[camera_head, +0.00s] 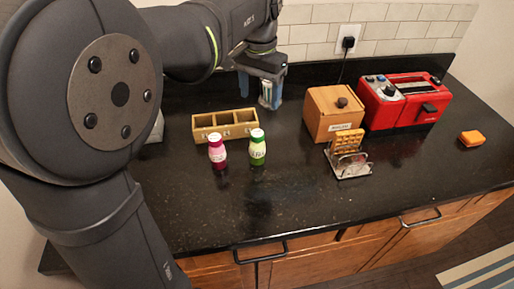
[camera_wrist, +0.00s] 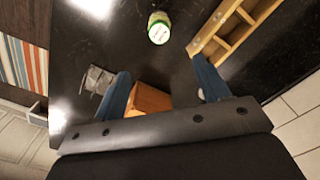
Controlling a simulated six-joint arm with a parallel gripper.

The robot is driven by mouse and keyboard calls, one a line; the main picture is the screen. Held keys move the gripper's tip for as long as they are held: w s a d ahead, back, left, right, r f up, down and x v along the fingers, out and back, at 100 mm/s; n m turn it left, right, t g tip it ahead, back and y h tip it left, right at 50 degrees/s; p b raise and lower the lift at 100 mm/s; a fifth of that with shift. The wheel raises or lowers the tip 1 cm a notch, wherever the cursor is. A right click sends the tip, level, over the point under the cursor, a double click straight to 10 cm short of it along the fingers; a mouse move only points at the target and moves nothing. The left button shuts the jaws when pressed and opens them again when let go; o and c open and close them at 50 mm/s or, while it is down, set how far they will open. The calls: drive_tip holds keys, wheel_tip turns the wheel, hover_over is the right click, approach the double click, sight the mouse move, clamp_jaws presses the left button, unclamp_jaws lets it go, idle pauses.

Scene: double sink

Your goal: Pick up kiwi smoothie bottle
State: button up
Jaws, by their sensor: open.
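The kiwi smoothie bottle is the green bottle (camera_head: 257,150) with a pale label and white-green cap. It stands upright on the black counter in front of the wooden compartment box. In the wrist view the green bottle (camera_wrist: 159,28) is near the top centre, beyond the fingertips. My gripper (camera_head: 268,92) hangs above the counter, behind and a little right of the bottle, not touching it. In the wrist view its two blue fingers (camera_wrist: 160,82) are spread wide with nothing held between them.
A pink bottle (camera_head: 217,152) stands just left of the green one. The wooden compartment box (camera_head: 224,114) lies behind both. To the right are a wooden bin (camera_head: 325,125), a wire rack with waffles (camera_head: 349,167), a red toaster (camera_head: 402,112) and an orange sponge (camera_head: 472,138). The front counter is clear.

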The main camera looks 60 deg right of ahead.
sight(257, 133)
wheel_tip(257, 133, down, 10)
drive_tip(key=shift+f, duration=0.15)
drive_tip(key=shift+a+f, duration=0.25)
drive_tip(key=shift+f, duration=1.1)
drive_tip(key=shift+a+f, duration=0.2)
drive_tip(key=shift+f, duration=1.15)
drive_tip(key=c, duration=1.2)
